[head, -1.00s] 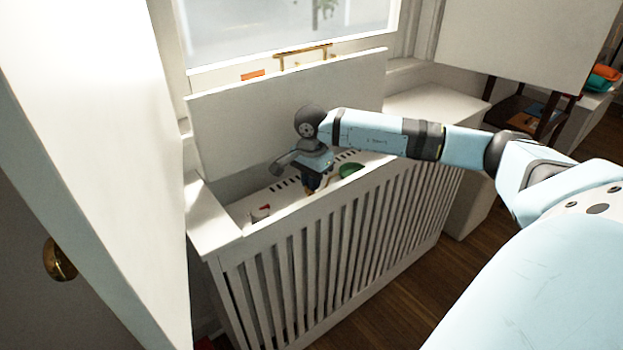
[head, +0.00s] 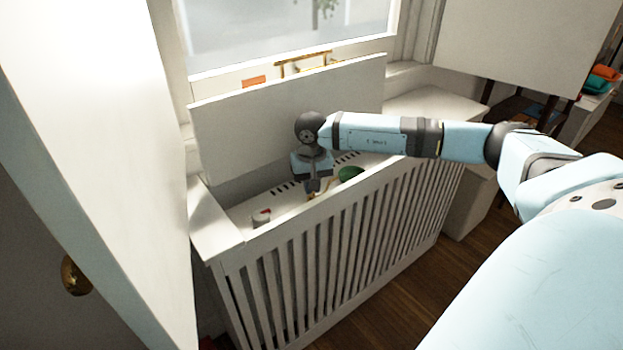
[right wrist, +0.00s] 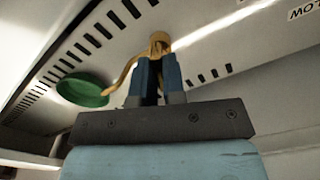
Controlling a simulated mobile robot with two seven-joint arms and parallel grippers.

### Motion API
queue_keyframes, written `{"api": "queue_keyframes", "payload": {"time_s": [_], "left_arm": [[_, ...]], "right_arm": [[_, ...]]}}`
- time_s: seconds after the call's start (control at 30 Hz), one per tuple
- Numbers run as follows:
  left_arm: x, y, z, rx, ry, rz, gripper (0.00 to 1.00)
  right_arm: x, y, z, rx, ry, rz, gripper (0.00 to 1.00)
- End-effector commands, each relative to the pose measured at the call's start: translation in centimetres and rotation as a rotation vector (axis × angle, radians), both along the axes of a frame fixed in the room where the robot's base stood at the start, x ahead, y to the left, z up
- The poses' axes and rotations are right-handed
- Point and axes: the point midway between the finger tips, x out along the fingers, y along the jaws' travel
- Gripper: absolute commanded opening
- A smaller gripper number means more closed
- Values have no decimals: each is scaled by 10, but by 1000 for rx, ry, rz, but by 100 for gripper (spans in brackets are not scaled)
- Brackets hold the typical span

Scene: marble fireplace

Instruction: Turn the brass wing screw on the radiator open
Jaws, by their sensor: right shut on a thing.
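The radiator (head: 285,202) stands inside an open-topped white slatted cover (head: 225,240); its white slotted top shows in the head view. In the right wrist view, the brass wing screw (right wrist: 160,41) sits on the slotted white panel, with a curved brass wing reaching out to the left. My right gripper (right wrist: 157,70) is closed on it, blue fingers pointing at the panel. In the head view, my right gripper (head: 312,186) points down into the cover, and the screw is mostly hidden there. My left gripper is in neither view.
A raised white lid board (head: 260,120) stands behind the radiator, below the window. A green round object (head: 350,173) is right of my gripper, and a small white knob with red (head: 261,217) is left. A white door (head: 80,120) with a brass doorknob (head: 75,275) is at far left.

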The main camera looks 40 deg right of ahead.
Motion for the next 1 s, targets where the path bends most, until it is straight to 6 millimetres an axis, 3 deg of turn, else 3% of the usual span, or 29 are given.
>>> {"api": "queue_keyframes", "payload": {"time_s": [0.43, 1.0], "left_arm": [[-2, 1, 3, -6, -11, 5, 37], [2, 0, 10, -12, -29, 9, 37]], "right_arm": [[0, 0, 1, 1, -1, 286, 0], [0, 0, 0, 0, 0, 357, 0]]}}
